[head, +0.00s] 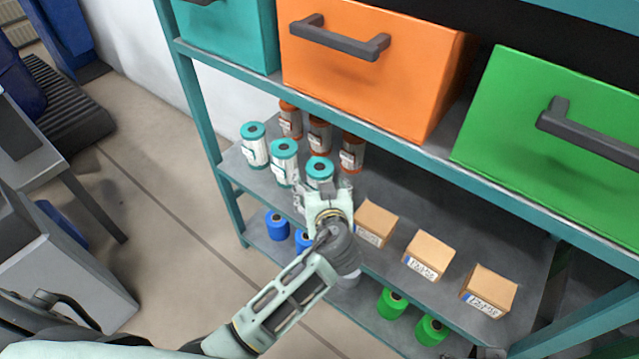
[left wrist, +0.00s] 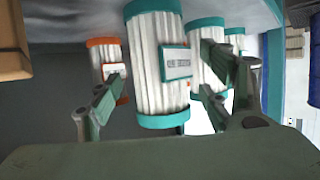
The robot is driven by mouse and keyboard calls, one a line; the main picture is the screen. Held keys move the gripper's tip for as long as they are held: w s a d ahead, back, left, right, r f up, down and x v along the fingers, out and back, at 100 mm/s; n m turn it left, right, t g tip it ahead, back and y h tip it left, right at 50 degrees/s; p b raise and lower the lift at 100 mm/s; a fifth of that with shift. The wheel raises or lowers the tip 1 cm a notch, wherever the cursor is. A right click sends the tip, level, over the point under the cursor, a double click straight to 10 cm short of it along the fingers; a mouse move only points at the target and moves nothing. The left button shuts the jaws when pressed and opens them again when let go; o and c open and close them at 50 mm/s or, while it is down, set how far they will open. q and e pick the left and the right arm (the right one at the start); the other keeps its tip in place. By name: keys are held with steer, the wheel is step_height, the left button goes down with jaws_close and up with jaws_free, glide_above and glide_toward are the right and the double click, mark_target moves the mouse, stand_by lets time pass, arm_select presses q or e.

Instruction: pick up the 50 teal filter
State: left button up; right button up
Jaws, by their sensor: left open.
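Three white pleated filters with teal caps stand upright in a row on the middle shelf, at the left (head: 254,146), the middle (head: 285,163) and the right (head: 319,170). My left gripper (head: 324,192) is open, in front of the right teal filter and partly hiding it. In the left wrist view, a teal filter (left wrist: 157,62) stands between the spread fingers of the left gripper (left wrist: 160,88), its label too small to read. Two more teal filters (left wrist: 207,60) show partly behind the right fingers. My right gripper is not in view.
Orange-capped filters (head: 352,153) stand behind the teal row. Cardboard boxes (head: 428,256) stand to the right on the same shelf (head: 400,205). Blue spools (head: 277,225) and green ones (head: 391,303) are on the shelf below. Orange (head: 365,65) and green (head: 555,145) bins sit above.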

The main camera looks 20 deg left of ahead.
arm_select(q)
steer(key=shift+x, duration=1.1)
steer(key=c, duration=1.4)
steer(key=shift+r, duration=0.1)
steer(key=shift+c, duration=0.2)
